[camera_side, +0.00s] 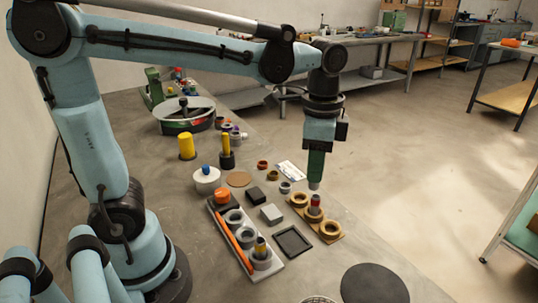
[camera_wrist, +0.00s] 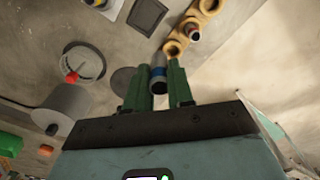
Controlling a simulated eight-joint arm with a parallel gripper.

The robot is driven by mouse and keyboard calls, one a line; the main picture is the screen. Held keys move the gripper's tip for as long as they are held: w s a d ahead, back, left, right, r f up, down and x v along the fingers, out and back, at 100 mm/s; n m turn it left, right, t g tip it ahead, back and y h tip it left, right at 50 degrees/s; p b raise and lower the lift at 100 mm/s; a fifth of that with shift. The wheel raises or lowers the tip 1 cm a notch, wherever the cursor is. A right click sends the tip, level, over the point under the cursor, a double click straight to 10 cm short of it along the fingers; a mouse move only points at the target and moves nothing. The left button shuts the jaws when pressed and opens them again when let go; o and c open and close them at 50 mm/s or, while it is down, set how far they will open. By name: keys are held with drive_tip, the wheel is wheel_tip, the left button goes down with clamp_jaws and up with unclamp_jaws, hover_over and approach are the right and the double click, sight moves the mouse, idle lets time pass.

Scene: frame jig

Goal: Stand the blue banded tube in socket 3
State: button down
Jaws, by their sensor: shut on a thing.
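My gripper (camera_wrist: 160,85) is shut on the blue banded tube (camera_wrist: 158,74), a grey tube with a blue band, between its green fingers. In the side view my gripper (camera_side: 316,168) points down and the tube's pale end (camera_side: 314,186) shows below it, above the wooden socket board. The wooden board (camera_side: 341,238) has three ring sockets: a far one (camera_side: 298,200), a middle one holding a red-topped tube (camera_side: 315,201), and a near empty one (camera_side: 330,230). A grey rack (camera_side: 270,271) also has ring sockets, one holding a yellow-topped tube (camera_side: 261,246). I cannot read socket numbers.
An orange rod (camera_side: 236,239) lies along the rack. A black disc (camera_side: 374,284) lies at the near table edge. The standing red-topped tube is close.

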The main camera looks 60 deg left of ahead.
drive_tip(key=s+a+f+n, duration=0.2)
drive_tip(key=s+a, duration=0.3)
drive_tip(key=a, duration=0.1)
drive_tip(key=n, duration=0.4)
approach(234, 205)
drive_tip(key=s+d+r, duration=0.2)
drive_tip(key=d, duration=0.2)
drive_tip(key=shift+w+d+f, duration=0.15)
drive_tip(key=shift+f, duration=2.15)
drive_tip(key=shift+f, duration=0.15)
drive_tip(key=shift+f, duration=1.4)
drive_tip(key=c, duration=0.9)
unclamp_jaws()
drive_tip(key=shift+o, duration=0.7)
